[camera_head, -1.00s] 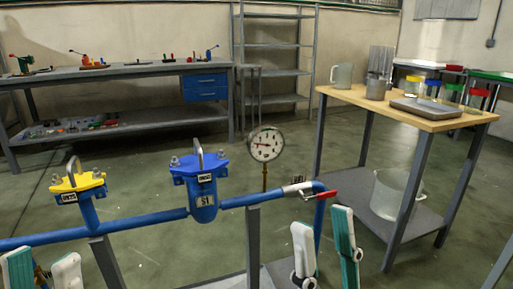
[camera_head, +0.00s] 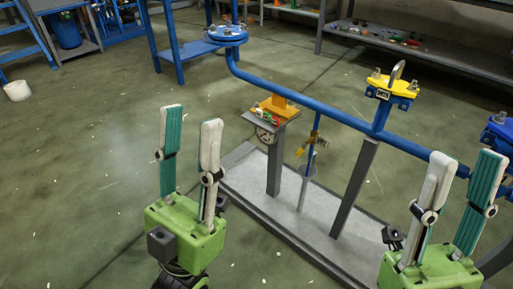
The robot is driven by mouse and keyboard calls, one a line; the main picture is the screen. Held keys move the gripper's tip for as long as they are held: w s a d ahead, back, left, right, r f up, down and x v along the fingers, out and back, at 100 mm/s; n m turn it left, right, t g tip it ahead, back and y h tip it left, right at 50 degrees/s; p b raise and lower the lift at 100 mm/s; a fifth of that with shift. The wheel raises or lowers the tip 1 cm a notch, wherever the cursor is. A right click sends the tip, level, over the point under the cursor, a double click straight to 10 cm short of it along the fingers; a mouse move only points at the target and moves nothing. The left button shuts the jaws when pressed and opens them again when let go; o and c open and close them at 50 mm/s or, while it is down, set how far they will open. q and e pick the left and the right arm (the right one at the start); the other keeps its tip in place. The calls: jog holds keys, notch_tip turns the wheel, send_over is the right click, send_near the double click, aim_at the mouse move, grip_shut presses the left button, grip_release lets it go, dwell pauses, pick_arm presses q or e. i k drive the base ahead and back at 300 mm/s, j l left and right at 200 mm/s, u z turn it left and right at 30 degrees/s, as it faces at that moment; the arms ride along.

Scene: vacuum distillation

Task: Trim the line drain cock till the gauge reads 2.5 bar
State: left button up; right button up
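A blue line (camera_head: 325,102) runs across the view from the back left down to the right. A short blue branch (camera_head: 315,124) drops from it and carries a small fitting with a yellow handle (camera_head: 306,146), which looks like the drain cock; a small label is beside it. The gauge seen earlier on the line is out of view. My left gripper (camera_head: 192,113) is open and empty, left of the branch and apart from it. My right gripper (camera_head: 467,158) is open and empty, in front of the line at the right.
A yellow-topped fitting (camera_head: 391,88) and a blue one (camera_head: 498,131) rise from the line. A grey tray base (camera_head: 335,236) lies underneath.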

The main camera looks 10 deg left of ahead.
aim_at(301, 149)
jog(key=z, duration=1.15)
jog(key=i+j+u, duration=0.1)
jog(key=i+u, duration=0.2)
jog(key=u, duration=0.15)
jog(key=i+u, duration=0.4)
